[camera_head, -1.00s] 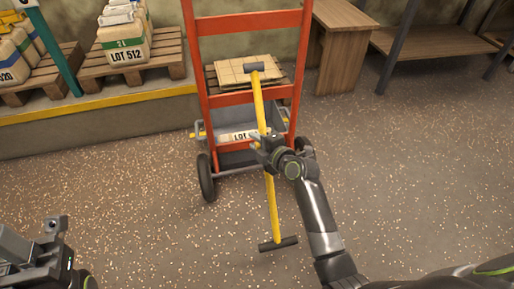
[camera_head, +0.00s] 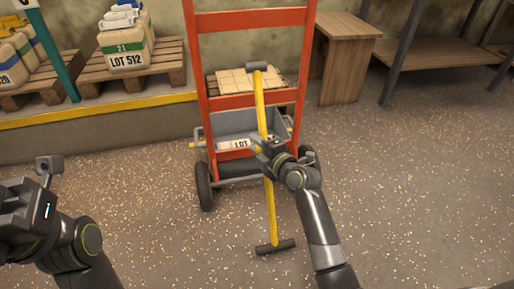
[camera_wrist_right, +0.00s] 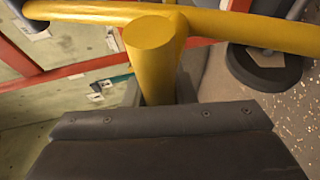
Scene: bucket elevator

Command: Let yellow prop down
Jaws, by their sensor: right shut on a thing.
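The yellow prop (camera_head: 260,105) is a long yellow bar with a dark crosspiece at each end. It stands nearly upright in front of the red frame (camera_head: 203,112). Its upper end overlaps the stacked tiles in the picture; its lower end is near the floor, and I cannot tell if it touches. My right gripper (camera_head: 264,155) is shut on it about midway along. In the right wrist view a short yellow stub (camera_wrist_right: 150,50) on the bar runs into the dark jaw. My left gripper (camera_head: 15,215) is at the left edge, away from the prop; its jaws are unclear.
Behind the red frame are a grey bucket (camera_head: 240,122) with a lot-marked bag and a stack of pale tiles (camera_head: 236,80). Black wheels (camera_head: 204,186) stand below. Pallets with bags (camera_head: 126,60) sit on a ledge at left. A wooden cabinet (camera_head: 343,70) stands at right. The front floor is clear.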

